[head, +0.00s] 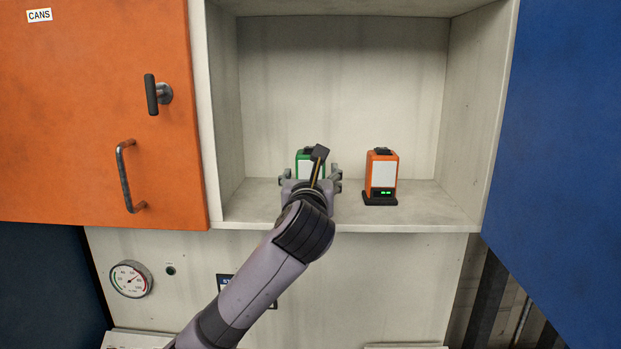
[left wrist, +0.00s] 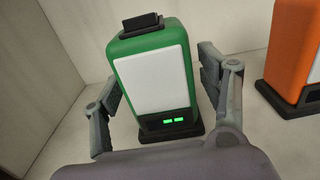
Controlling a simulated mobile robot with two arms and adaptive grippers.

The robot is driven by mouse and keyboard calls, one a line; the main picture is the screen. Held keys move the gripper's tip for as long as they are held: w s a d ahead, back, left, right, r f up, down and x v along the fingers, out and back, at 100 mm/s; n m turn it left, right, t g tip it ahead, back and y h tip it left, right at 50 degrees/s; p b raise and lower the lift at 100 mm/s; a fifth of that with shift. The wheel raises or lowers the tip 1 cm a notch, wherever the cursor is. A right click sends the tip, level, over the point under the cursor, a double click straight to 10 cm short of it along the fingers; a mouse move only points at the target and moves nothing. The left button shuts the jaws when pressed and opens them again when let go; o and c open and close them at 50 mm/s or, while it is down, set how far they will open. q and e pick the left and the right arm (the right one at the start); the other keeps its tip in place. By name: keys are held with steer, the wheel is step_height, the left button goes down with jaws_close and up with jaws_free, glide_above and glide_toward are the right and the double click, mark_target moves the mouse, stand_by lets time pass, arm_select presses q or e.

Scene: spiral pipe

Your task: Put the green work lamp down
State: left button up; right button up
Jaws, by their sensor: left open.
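The green work lamp (head: 304,157) stands upright on the cabinet shelf, left of the orange lamp. In the left wrist view the green work lamp (left wrist: 150,75) shows its white panel, black base and green lights, with the base on the shelf. My left gripper (head: 310,175) is in front of it in the head view and hides its lower part. In the left wrist view my left gripper (left wrist: 160,100) has its fingers spread, one on each side of the lamp, with a gap visible at the right. My right gripper is not in view.
An orange work lamp (head: 381,172) stands on the shelf (head: 425,205) to the right, and shows at the edge of the left wrist view (left wrist: 296,60). An orange door (head: 90,100) is at left, a blue door (head: 560,110) at right. The shelf's right end is clear.

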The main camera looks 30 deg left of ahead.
arm_select(q)
steer(key=shift+s, duration=0.1)
steer(key=b+v, duration=0.4)
steer(key=v, duration=0.8)
